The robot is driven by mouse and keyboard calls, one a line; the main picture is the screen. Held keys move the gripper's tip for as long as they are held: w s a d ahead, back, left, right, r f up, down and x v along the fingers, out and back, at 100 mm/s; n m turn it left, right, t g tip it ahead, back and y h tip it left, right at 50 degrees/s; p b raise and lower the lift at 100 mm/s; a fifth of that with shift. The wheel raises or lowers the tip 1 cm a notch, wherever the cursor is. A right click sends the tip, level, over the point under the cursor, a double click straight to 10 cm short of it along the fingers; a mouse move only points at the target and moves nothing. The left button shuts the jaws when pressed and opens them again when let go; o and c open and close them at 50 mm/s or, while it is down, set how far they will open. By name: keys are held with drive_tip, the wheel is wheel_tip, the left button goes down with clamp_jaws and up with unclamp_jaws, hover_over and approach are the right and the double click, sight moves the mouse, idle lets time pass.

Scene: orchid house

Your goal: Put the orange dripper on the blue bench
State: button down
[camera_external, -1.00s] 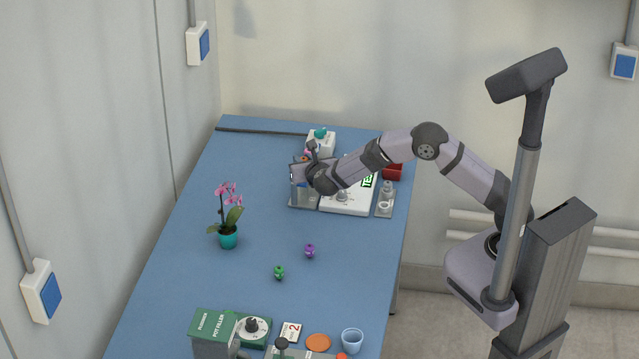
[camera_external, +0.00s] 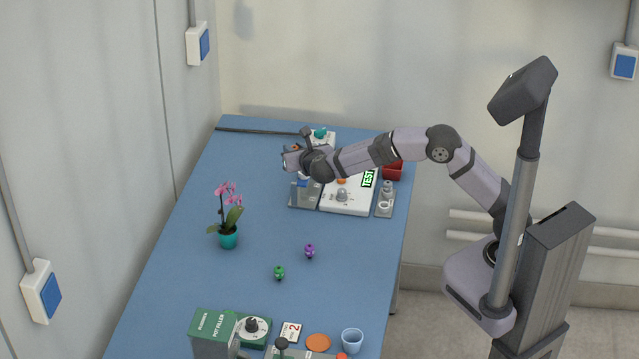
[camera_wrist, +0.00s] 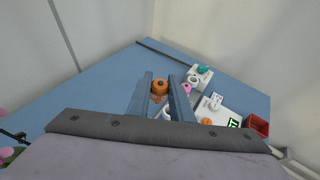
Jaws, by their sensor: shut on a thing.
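The orange dripper (camera_wrist: 160,87) is between the fingertips of my gripper (camera_wrist: 161,84) in the wrist view, and my gripper is shut on it. In the external view my gripper (camera_external: 289,158) is above the far part of the blue bench (camera_external: 180,270), near the grey stand at the left of a white test panel. The dripper is mostly hidden there by the gripper. A purple dripper (camera_external: 309,250) and a green dripper (camera_external: 279,272) stand on the bench nearer the camera.
The white test panel (camera_external: 345,207) has a TEST sign, with a red bin (camera_external: 393,171) behind its right side. A potted orchid (camera_external: 228,240) stands at left. A green pot filler box (camera_external: 213,325) and a blue cup (camera_external: 352,340) are at the near end. The bench middle is largely clear.

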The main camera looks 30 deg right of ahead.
sight(271, 242)
drive_tip(key=s+a+f+n+y+b, duration=0.2)
drive_tip(key=s+a+f, duration=0.2)
drive_tip(key=a, duration=0.3)
drive_tip(key=s+a+f+n+y+b, duration=0.2)
drive_tip(key=s+a+f+b, duration=0.15)
drive_tip(key=a, duration=0.35)
drive_tip(key=shift+s+d+f+p, duration=0.1)
drive_tip(key=shift+s+f+p, duration=0.1)
drive_tip(key=shift+f, duration=2.25)
drive_tip(key=shift+s+d+f+p, duration=0.1)
drive_tip(key=shift+f+p, duration=0.1)
drive_tip(key=shift+f, duration=2.2)
drive_tip(key=shift+f, duration=0.2)
drive_tip(key=c, duration=1.6)
unclamp_jaws()
drive_tip(key=shift+r, duration=0.15)
